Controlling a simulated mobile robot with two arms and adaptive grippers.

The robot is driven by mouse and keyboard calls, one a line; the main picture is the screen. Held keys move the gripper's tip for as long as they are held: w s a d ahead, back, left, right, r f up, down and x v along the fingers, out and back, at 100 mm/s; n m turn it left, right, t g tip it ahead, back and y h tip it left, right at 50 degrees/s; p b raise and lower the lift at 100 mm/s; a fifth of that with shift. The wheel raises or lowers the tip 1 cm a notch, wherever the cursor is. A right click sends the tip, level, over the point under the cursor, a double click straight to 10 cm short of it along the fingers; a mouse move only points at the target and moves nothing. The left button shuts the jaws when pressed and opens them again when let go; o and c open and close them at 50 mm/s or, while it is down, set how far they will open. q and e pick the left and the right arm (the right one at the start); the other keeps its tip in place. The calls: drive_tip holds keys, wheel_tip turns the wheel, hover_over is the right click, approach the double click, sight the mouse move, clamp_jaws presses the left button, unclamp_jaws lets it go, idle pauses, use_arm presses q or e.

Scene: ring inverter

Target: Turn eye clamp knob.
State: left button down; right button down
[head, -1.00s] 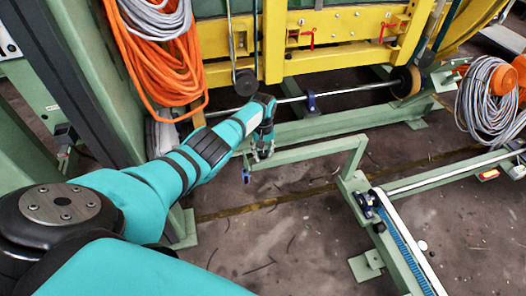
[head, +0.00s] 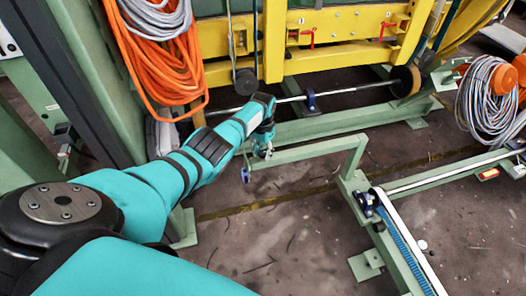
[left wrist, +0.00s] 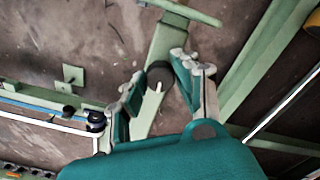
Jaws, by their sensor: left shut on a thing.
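My left gripper (head: 262,153) reaches down to the near end of a pale green horizontal beam, left of the middle in the head view. In the left wrist view its two fingers (left wrist: 160,82) stand on either side of a round black knob (left wrist: 160,74) on the green beam. The gripper is shut on this knob, which has a white strip on its near side. In the head view the knob is hidden by the gripper. My right gripper is not in view.
The green beam (head: 310,150) joins a post and a rail with a blue strip (head: 405,253) at the right. A yellow frame (head: 340,57) and a long metal shaft (head: 355,91) lie behind. Orange hoses (head: 160,62) hang at the left. Bare floor (head: 290,235) lies in front.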

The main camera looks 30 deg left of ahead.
sight(263, 152)
use_arm(q)
drive_tip(key=shift+m, duration=0.6)
drive_tip(key=c, duration=1)
unclamp_jaws()
wheel_tip(263, 152, up, 12)
